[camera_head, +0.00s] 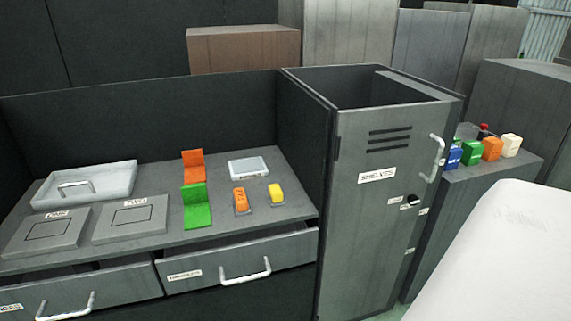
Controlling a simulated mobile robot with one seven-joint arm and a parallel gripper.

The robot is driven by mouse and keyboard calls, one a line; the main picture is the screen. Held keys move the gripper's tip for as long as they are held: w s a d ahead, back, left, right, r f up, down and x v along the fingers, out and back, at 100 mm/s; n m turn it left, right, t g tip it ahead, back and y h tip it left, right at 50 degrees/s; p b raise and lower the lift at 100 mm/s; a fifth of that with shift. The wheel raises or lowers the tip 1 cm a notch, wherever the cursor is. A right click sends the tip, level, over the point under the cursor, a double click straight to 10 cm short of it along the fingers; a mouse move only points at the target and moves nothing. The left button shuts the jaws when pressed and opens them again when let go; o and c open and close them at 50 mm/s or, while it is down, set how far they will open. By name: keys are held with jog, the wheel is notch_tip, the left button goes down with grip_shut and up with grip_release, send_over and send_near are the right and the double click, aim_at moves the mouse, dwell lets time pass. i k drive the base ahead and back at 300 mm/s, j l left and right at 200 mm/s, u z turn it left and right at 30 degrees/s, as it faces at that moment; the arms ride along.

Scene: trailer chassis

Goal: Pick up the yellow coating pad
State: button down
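A small yellow block (276,193), which looks like the yellow coating pad, sits on a small dark base on the grey counter (170,239), toward its right end. A similar orange block (240,200) is just to its left. Nothing covers the yellow block from this view. My gripper is not in view.
Drawers below stand partly open. A tall cabinet (385,185) labelled SHELVES rises at right; several coloured containers (491,149) stand beyond.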

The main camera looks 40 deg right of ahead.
aim_at(275, 196)
jog(key=z, duration=1.15)
